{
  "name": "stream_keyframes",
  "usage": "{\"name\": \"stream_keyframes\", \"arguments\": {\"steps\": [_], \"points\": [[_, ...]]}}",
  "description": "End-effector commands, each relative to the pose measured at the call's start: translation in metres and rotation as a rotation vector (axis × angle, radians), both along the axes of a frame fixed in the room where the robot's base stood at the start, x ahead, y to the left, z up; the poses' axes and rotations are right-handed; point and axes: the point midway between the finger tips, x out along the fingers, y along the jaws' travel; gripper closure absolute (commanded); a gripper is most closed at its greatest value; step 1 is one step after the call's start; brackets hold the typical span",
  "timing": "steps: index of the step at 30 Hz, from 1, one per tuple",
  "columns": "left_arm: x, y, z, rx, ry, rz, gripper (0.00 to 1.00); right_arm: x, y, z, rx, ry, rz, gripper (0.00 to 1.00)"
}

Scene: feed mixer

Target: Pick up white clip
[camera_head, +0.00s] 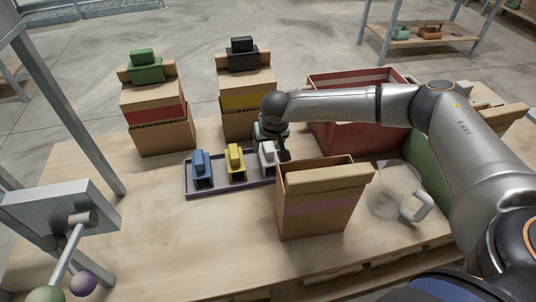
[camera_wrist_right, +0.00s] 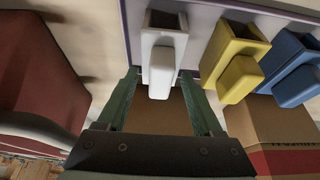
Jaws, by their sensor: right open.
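The white clip (camera_head: 267,157) stands at the right end of a shallow purple-rimmed tray (camera_head: 213,192), beside a yellow clip (camera_head: 235,160) and a blue clip (camera_head: 202,168). My right gripper (camera_head: 274,146) is open right at the white clip, reaching in from behind and partly covering it. In the right wrist view the white clip (camera_wrist_right: 162,62) shows between the tips of the two green fingers, with its handle toward the palm. A gap shows beside the clip; I cannot tell whether either finger touches it. My left gripper is not in view.
Two bags with green and black clips stand behind the tray. The table's front left is mostly clear.

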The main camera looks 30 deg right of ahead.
Motion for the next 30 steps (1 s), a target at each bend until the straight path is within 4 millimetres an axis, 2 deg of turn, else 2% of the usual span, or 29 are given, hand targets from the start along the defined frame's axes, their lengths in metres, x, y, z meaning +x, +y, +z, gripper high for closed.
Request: {"name": "stream_keyframes", "arguments": {"steps": [2,19,30], "points": [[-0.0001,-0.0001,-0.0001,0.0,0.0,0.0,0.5,-0.0002,-0.0001,0.0001,0.0,0.0,0.0,0.36],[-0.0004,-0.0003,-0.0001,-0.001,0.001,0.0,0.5,-0.0002,-0.0003,0.0004,0.0,0.0,-0.001,1.0],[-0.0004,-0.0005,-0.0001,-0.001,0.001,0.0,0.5,-0.0002,-0.0003,0.0007,0.0,0.0,-0.001,1.0]]}}
